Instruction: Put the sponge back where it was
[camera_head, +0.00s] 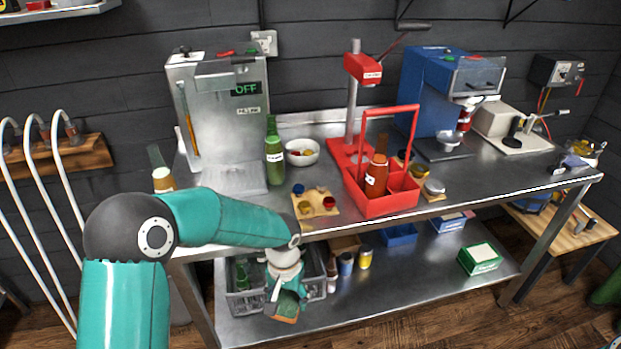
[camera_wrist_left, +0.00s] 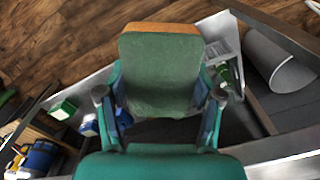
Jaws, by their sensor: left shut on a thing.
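The sponge (camera_head: 285,312), green with an orange-brown layer, is held by my left gripper (camera_head: 287,298). In the left wrist view the sponge (camera_wrist_left: 160,62) sits between the two fingers of the left gripper (camera_wrist_left: 160,98), which are shut on its sides, and its orange edge is at the far end. In the head view the gripper is in front of the table's front edge, low by the lower shelf and the grey crate. Part of the sponge is hidden by the gripper in the head view. My right gripper is in neither view.
The steel table (camera_head: 330,228) carries a red bottle carrier (camera_head: 395,204), a green bottle (camera_head: 274,160) and a filling machine (camera_head: 222,120). On the lower shelf (camera_head: 420,280) are a grey crate (camera_head: 240,304), cans and a green box (camera_head: 480,260). The shelf's middle is bare.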

